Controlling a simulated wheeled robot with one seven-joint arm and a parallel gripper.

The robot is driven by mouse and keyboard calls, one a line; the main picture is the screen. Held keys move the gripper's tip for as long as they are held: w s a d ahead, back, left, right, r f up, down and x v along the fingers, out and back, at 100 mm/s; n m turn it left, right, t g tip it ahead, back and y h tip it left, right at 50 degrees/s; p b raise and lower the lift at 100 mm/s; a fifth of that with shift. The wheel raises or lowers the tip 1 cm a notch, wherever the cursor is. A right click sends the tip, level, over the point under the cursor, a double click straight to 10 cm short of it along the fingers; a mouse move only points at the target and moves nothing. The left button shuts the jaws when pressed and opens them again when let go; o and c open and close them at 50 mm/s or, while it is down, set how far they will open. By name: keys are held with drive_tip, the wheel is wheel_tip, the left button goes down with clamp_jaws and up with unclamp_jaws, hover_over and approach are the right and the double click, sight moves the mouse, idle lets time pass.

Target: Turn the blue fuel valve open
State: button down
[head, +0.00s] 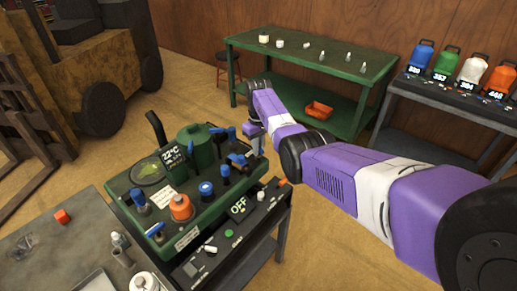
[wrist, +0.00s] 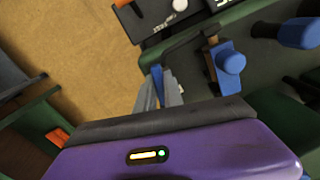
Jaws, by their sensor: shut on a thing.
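My gripper (wrist: 160,90) is shut on a narrow blue grip (wrist: 157,83), which shows between its two grey fingers in the wrist view. A dark bent bar runs from near this grip to a brass-coloured fitting beside a larger blue knob (wrist: 230,62). I take the held grip to be the blue fuel valve's handle; no label for it is readable. In the head view my gripper (head: 256,138) is at the far right edge of the green machine panel (head: 188,235), where its fingers are small and partly hidden. How far the valve is turned cannot be told.
Other blue knobs and levers (head: 206,188) and an orange cap (head: 181,207) crowd the panel. A black control box reading OFF (head: 238,207) is in front. A green workbench (head: 300,51) stands behind. A grey table (head: 60,250) is at front left.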

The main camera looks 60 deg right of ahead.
drive_tip(key=shift+n, duration=1.2)
drive_tip(key=c, duration=1.5)
unclamp_jaws()
drive_tip(key=shift+o, duration=0.2)
drive_tip(key=shift+r+b, duration=0.3)
drive_tip(key=shift+r, duration=3.65)
